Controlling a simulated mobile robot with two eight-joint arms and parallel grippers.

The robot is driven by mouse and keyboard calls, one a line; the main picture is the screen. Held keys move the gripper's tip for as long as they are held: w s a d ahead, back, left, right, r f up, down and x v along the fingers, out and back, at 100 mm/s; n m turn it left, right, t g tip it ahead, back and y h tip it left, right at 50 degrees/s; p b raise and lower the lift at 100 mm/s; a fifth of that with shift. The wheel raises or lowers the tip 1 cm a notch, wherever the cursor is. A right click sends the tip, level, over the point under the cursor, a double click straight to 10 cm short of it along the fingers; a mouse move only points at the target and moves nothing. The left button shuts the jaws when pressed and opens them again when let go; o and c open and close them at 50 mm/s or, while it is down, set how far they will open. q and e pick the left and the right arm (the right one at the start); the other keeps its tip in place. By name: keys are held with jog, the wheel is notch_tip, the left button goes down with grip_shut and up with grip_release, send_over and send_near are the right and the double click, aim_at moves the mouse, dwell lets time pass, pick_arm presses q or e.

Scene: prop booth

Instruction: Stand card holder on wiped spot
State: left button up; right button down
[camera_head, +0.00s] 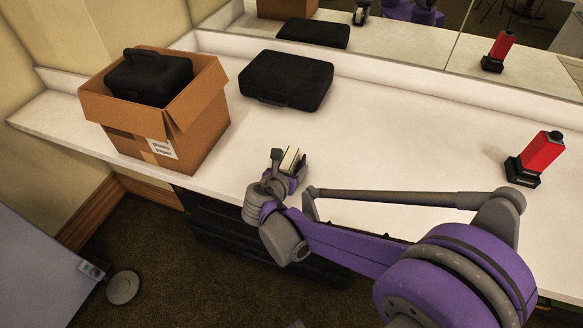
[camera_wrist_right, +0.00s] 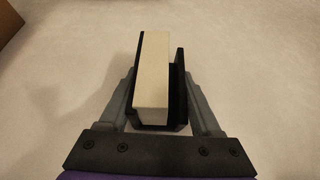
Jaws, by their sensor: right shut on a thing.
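The card holder (camera_head: 291,159) is a small black stand with a thick stack of cream cards in it. My right gripper (camera_head: 288,165) is shut on it over the front part of the white counter (camera_head: 395,130). In the right wrist view, the gripper's two fingers flank the card holder (camera_wrist_right: 181,85), and the cards stand upright in its left part. I cannot tell whether the holder's base touches the counter. No wiped spot stands out from the rest of the white surface. My left gripper is not in view.
An open cardboard box (camera_head: 190,125) with a black case (camera_head: 150,82) inside stands at the left. Another black case (camera_head: 287,80) lies near the back. A red and black device (camera_head: 540,155) stands at the right. A mirror (camera_head: 430,40) runs behind. The middle counter is clear.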

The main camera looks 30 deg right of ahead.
jog(key=shift+c, duration=0.4)
grip_release()
jog(key=shift+f, duration=0.1)
